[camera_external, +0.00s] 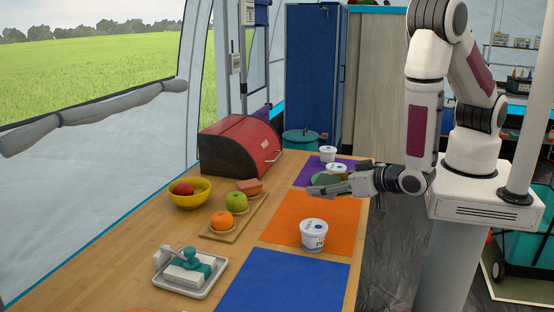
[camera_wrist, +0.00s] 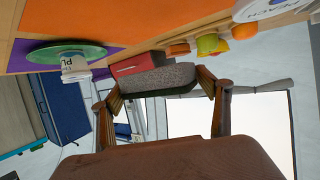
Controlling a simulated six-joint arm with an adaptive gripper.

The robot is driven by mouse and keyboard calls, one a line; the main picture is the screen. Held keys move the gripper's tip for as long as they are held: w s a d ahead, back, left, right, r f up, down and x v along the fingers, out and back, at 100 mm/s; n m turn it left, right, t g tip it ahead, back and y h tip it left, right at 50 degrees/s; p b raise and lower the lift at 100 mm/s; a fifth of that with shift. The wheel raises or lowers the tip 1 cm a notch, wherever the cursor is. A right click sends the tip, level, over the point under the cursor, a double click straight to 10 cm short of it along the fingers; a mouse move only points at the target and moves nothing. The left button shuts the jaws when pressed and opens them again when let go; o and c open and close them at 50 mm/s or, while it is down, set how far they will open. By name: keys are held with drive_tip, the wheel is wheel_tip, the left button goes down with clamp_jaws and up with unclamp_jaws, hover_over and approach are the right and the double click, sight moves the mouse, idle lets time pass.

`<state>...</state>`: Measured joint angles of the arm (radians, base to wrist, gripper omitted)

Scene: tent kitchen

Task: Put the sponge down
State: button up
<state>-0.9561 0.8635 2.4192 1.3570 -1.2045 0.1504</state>
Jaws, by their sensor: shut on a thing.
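My gripper (camera_external: 322,189) reaches left from the arm, level, above the table near where the purple and orange mats meet. In the wrist view my gripper (camera_wrist: 160,90) has its two fingers closed on the ends of the sponge (camera_wrist: 158,78), a grey rough block with a dark green edge. The sponge is held clear of the table. In the external view I cannot clearly tell the sponge from the grey fingers.
The purple mat (camera_external: 309,176) bears tubs and a green plate. A white tub (camera_external: 313,235) stands on the orange mat (camera_external: 284,219). The blue mat (camera_external: 283,283) is bare.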

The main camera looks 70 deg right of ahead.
drive_tip(key=w+a, duration=0.1)
drive_tip(key=a, duration=0.3)
drive_tip(key=w+a, duration=0.1)
drive_tip(key=a, duration=0.9)
drive_tip(key=shift+w+a+f, duration=0.1)
drive_tip(key=shift+w+f, duration=0.05)
drive_tip(key=shift+w, duration=0.25)
hover_over(297, 288)
drive_tip(key=shift+a+r+n+t+y, duration=0.1)
drive_tip(key=shift+r+n+t+y, duration=0.2)
drive_tip(key=shift+r+n+y, duration=0.1)
drive_tip(key=shift+f, duration=0.1)
drive_tip(key=shift+f, duration=3.1)
drive_tip(key=shift+f, duration=1.85)
drive_tip(key=shift+f, duration=0.15)
drive_tip(key=o, duration=0.7)
